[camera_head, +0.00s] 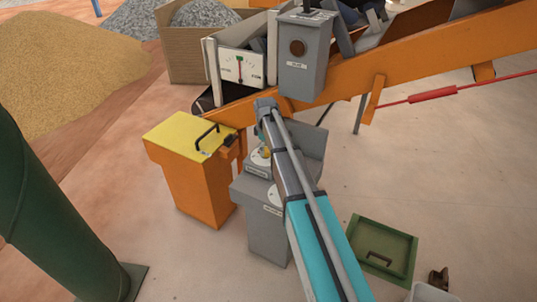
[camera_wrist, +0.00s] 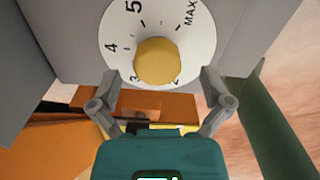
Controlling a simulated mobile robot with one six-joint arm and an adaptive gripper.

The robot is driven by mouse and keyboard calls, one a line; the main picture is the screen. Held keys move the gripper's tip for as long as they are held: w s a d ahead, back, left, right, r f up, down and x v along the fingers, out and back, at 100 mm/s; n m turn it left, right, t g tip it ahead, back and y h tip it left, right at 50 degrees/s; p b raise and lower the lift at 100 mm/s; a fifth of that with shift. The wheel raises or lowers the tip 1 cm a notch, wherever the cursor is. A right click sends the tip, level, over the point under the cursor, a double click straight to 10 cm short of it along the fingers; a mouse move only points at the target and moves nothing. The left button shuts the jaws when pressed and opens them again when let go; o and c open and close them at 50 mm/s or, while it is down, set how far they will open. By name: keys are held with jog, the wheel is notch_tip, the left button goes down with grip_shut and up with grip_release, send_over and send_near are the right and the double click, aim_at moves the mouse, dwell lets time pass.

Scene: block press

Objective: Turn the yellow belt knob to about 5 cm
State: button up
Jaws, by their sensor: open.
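The yellow belt knob (camera_wrist: 158,62) sits in the middle of a white round dial (camera_wrist: 199,45) in the wrist view. The dial carries the marks 3, 4, 5 and MAX, and another figure partly hidden by the knob. I cannot tell which mark the knob points to. My gripper (camera_wrist: 160,83) is open, with one finger at each side of the knob's near edge and a gap on both sides. In the head view the knob (camera_head: 267,152) is a small yellow spot on the grey control box (camera_head: 263,200), partly hidden by my arm.
An orange bin with a yellow lid (camera_head: 185,135) stands left of the control box. The orange conveyor (camera_head: 350,80) runs behind, with a grey box (camera_head: 303,60) and a gauge (camera_head: 240,67). A green hatch (camera_head: 382,248) lies on the floor at right. A green post (camera_head: 50,200) stands at left.

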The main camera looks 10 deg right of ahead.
jog(key=shift+f+b, duration=0.35)
jog(key=shift+f, duration=0.25)
